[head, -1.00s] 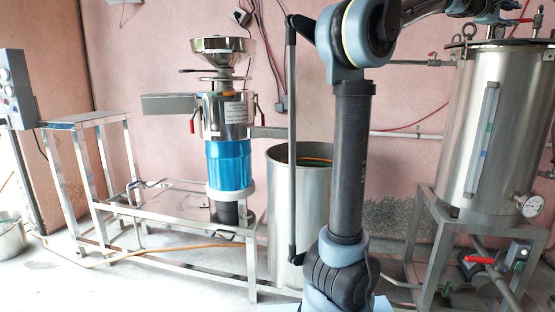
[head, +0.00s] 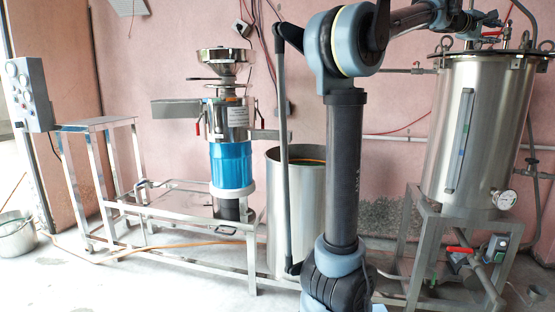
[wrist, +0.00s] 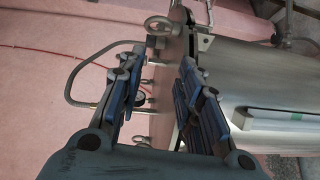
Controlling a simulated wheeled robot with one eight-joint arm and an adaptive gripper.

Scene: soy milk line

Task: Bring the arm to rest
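My gripper (wrist: 157,88) is open and empty in the wrist view, its two dark, blue-padded fingers spread apart. Pink wall and the steel lidded tank show behind and between the fingers. In the head view my gripper (head: 487,20) is small at the upper right, in front of the wall and near the top of the steel tank (head: 472,140). I cannot tell from the pictures whether it touches the tank's fittings. My arm is raised, with its upper part reaching right.
A grinder with a blue body (head: 231,165) stands on a steel frame (head: 190,218) at the left. An open steel barrel (head: 285,220) is partly behind my arm. A control box (head: 27,93) and a pail (head: 15,236) are at the far left. Bare floor lies in front.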

